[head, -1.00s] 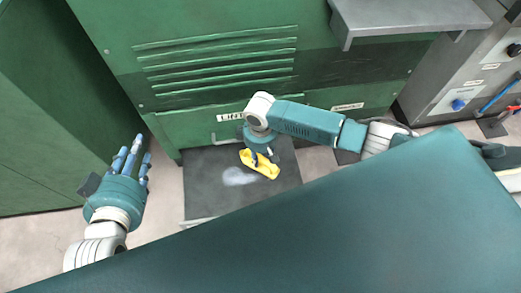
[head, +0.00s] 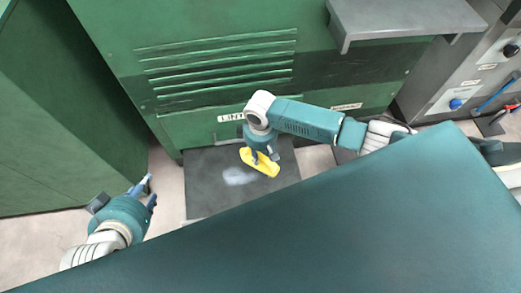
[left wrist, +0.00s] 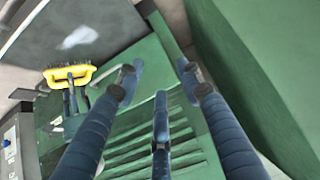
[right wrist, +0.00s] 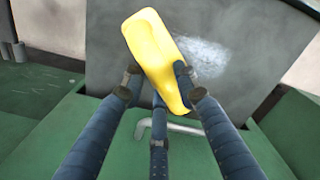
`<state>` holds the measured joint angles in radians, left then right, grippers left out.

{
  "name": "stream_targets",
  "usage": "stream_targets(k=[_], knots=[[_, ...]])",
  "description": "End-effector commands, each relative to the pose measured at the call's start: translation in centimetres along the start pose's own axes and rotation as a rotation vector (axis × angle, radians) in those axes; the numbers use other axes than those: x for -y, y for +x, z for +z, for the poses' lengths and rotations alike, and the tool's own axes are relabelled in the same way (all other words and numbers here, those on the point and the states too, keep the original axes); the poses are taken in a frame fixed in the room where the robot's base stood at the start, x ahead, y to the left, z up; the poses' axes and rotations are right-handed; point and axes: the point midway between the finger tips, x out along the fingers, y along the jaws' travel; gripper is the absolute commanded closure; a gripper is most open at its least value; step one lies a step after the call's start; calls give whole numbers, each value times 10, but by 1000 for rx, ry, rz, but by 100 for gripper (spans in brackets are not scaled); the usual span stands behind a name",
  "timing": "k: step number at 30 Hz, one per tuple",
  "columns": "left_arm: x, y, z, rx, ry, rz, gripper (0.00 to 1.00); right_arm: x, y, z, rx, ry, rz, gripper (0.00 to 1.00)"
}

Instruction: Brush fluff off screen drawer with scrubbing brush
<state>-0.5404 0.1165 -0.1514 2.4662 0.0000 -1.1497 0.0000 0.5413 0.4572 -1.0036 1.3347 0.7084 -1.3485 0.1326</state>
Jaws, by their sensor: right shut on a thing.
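The scrubbing brush (head: 260,162) is yellow, and its dark bristles show in the left wrist view (left wrist: 70,74). My right gripper (head: 262,152) is shut on it, over the dark grey screen drawer (head: 210,168). In the right wrist view the brush (right wrist: 150,45) sits between the fingers. A pale patch of fluff (head: 238,176) lies on the drawer just left of the brush; it also shows in the right wrist view (right wrist: 203,56). I cannot tell whether the bristles touch the screen. My left gripper (head: 146,193) is open and empty, left of the drawer; its fingers are spread in its wrist view (left wrist: 160,75).
The drawer is pulled out below a green machine (head: 215,65) with louvres and a label reading LINT. A green cabinet (head: 60,110) stands at the left. A grey shelf (head: 405,18) juts out at the upper right. Pale floor is free left of the drawer.

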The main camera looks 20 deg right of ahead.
Motion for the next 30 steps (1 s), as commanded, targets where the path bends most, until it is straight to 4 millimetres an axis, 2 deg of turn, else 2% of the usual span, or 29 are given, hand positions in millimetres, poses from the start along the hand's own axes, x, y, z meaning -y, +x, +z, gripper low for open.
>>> stream_targets(k=[30], knots=[[10, -37, 82, 351, -10, -19, 63, -3, -18, 3, 0, 2, 0, 92]])
